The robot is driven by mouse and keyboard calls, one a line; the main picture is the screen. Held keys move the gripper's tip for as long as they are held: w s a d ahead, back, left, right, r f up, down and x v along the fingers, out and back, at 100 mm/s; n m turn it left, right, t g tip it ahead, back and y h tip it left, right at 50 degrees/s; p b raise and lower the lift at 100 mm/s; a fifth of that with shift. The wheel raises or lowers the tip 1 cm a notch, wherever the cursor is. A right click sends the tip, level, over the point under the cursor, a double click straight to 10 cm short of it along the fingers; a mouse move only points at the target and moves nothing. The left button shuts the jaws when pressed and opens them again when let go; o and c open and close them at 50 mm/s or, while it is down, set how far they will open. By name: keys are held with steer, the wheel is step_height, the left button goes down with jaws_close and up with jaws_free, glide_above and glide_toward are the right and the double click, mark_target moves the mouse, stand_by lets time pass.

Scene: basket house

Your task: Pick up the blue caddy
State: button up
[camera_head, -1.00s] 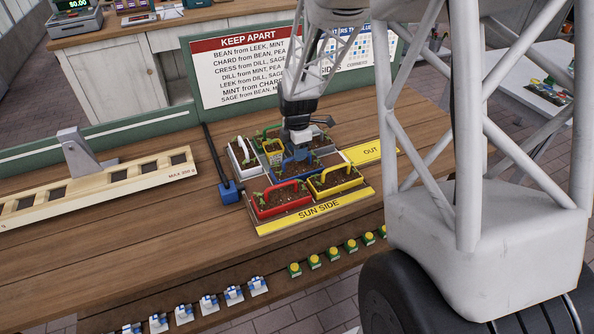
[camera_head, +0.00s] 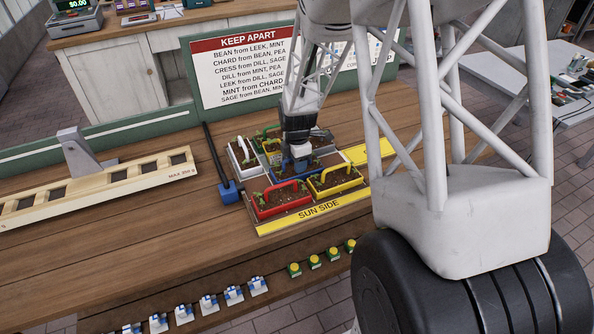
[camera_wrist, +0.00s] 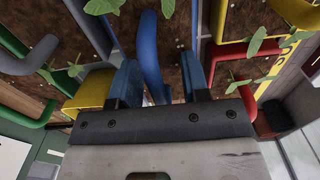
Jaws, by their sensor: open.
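The blue caddy holds dark soil and small green plants; its curved blue handle (camera_wrist: 150,62) stands up in the wrist view. In the head view the caddy is mostly hidden under my gripper (camera_head: 301,166), among the other caddies. In the wrist view my gripper (camera_wrist: 160,82) is open, with its two blue fingers on either side of the handle. The handle is nearer the left finger; I cannot tell whether they touch.
A red caddy (camera_head: 282,210) and a yellow caddy (camera_head: 350,185) stand close in front, a white one (camera_head: 235,162) at left, and a green one behind. A yellow "SUN SIDE" strip (camera_head: 318,209) edges their tray. A blue block (camera_head: 228,193) with a black bar is at left.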

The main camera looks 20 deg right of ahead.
stand_by(0.3)
jaws_close()
steer(key=shift+r, duration=0.15)
steer(key=shift+r, duration=4.9)
